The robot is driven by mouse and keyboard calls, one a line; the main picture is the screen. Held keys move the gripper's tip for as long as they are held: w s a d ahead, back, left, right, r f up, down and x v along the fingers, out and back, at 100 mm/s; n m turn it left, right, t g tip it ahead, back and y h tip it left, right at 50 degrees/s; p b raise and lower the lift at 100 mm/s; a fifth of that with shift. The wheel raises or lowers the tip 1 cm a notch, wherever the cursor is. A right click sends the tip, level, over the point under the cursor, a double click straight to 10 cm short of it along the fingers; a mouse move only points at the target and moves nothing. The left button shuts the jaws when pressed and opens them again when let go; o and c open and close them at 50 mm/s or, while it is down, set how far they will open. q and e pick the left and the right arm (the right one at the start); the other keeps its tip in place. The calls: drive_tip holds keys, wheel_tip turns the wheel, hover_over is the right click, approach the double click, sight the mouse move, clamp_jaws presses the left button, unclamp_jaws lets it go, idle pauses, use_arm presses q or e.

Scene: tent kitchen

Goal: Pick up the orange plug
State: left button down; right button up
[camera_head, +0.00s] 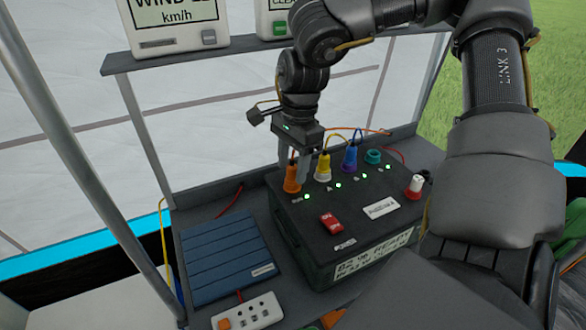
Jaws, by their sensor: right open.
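The orange plug (291,183) stands upright in the back left corner of the dark power box (325,222). My right gripper (293,166) points down right at the plug, with its open fingers at the plug's upper part. One finger shows on the plug's right side and hides a bit of it. The other finger shows at the upper left. I cannot tell whether either finger touches the plug. My left gripper is not in view.
A blue folded panel (227,258) and white power strip (247,311) lie left.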

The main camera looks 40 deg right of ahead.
clamp_jaws()
